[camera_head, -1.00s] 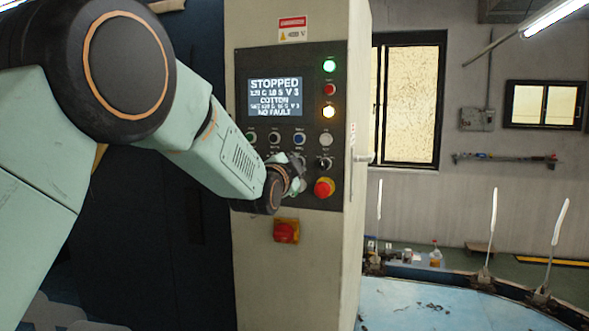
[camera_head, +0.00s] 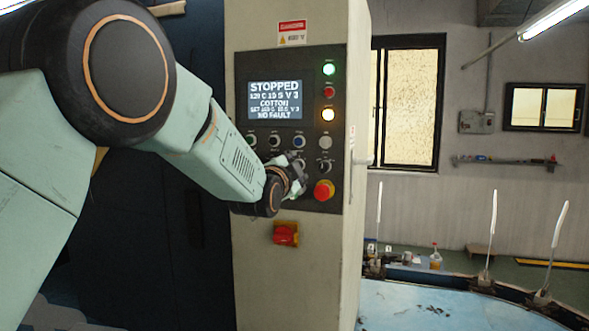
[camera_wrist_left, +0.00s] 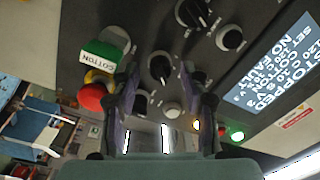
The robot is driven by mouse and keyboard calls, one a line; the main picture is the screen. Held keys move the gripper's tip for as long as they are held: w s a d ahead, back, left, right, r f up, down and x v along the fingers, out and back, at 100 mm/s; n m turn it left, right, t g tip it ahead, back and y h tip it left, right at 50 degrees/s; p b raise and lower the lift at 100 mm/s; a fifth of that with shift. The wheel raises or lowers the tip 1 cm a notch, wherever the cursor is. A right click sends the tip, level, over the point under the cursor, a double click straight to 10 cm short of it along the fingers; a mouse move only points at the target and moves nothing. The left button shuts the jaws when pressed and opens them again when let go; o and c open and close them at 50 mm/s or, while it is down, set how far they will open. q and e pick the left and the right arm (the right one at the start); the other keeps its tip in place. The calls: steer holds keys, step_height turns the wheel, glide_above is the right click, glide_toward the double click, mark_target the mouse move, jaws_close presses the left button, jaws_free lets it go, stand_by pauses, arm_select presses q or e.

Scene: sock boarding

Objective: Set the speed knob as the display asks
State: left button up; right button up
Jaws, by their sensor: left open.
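The display (camera_head: 275,99) reads STOPPED, COTTON and NO FAULT, with a SET line ending in what looks like V 3; its smaller digits are blurred. My left gripper (camera_head: 297,178) is at the panel's lower part and hides some controls. In the left wrist view my left gripper (camera_wrist_left: 162,112) is open, its fingers apart. A black knob (camera_wrist_left: 160,68) shows just beyond the gap between them, with nothing held. Knob labels are unreadable, so I cannot tell which is the speed knob.
A red emergency stop (camera_head: 323,189) with a yellow base is right of my gripper. A COTTON-labelled green part (camera_wrist_left: 103,52) stands beside it in the wrist view. A red switch (camera_head: 286,233) sits below the panel. Green (camera_head: 329,68) and amber (camera_head: 328,114) lamps are lit.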

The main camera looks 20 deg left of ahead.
arm_select(q)
steer(key=shift+s, duration=0.1)
steer(key=s, duration=1.2)
steer(key=shift+f, duration=0.2)
steer(key=shift+w, duration=0.15)
